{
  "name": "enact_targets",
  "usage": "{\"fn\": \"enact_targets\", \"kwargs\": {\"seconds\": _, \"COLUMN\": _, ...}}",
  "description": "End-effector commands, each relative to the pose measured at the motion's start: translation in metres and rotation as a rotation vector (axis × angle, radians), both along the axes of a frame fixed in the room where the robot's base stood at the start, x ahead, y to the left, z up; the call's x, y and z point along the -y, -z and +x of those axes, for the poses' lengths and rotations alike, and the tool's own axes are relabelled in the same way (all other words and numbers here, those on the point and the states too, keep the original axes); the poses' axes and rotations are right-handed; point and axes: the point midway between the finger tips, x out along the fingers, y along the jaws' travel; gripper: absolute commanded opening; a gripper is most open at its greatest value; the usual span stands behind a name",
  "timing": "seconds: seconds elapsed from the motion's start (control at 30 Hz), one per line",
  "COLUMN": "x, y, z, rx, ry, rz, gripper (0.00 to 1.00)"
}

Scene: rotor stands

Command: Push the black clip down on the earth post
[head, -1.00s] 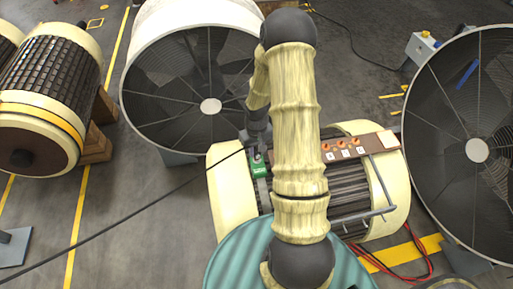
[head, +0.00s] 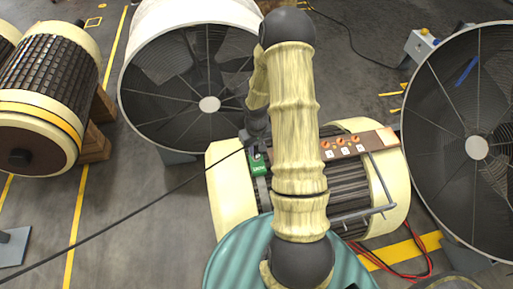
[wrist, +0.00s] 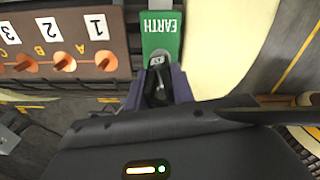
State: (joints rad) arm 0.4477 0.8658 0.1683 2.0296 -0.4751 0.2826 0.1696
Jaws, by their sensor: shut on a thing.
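The green earth block (wrist: 162,32), lettered EARTH, sits at the end of the brown terminal board. It also shows in the head view (head: 259,168). The earth post (wrist: 157,62) is a small grey metal piece at the block's lower edge in the wrist view. My gripper (wrist: 158,88) is shut on the black clip (wrist: 158,96), directly at the post. The clip is mostly hidden between the dark purplish fingers, so I cannot tell how far it sits on the post. In the head view my gripper (head: 256,140) is small and partly behind my arm.
A black cable (head: 130,215) runs from the gripper down to the left. The brown terminal board (head: 358,143) carries copper posts numbered 1, 2, 3 beside the earth block. The cream rotor (head: 228,195) lies beneath. Large round fans (head: 209,105) stand close behind and to the right.

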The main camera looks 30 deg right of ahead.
Motion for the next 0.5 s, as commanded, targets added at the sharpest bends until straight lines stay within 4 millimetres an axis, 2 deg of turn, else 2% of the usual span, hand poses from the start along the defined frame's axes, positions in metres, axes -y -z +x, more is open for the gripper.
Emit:
{"fn": "enact_targets", "kwargs": {"seconds": 0.3, "x": 0.0, "y": 0.0043, "z": 0.0001, "rx": 0.0, "ry": 0.0, "rz": 0.0, "gripper": 0.0}}
{"fn": "enact_targets", "kwargs": {"seconds": 0.33, "x": 0.0001, "y": 0.0039, "z": 0.0002, "rx": 0.0, "ry": 0.0, "rz": 0.0, "gripper": 0.28}}
{"fn": "enact_targets", "kwargs": {"seconds": 0.43, "x": 0.0001, "y": 0.0037, "z": 0.0001, "rx": 0.0, "ry": 0.0, "rz": 0.0, "gripper": 0.48}}
{"fn": "enact_targets", "kwargs": {"seconds": 0.5, "x": 0.0, "y": 0.0037, "z": 0.0001, "rx": 0.0, "ry": 0.0, "rz": 0.0, "gripper": 0.5}}
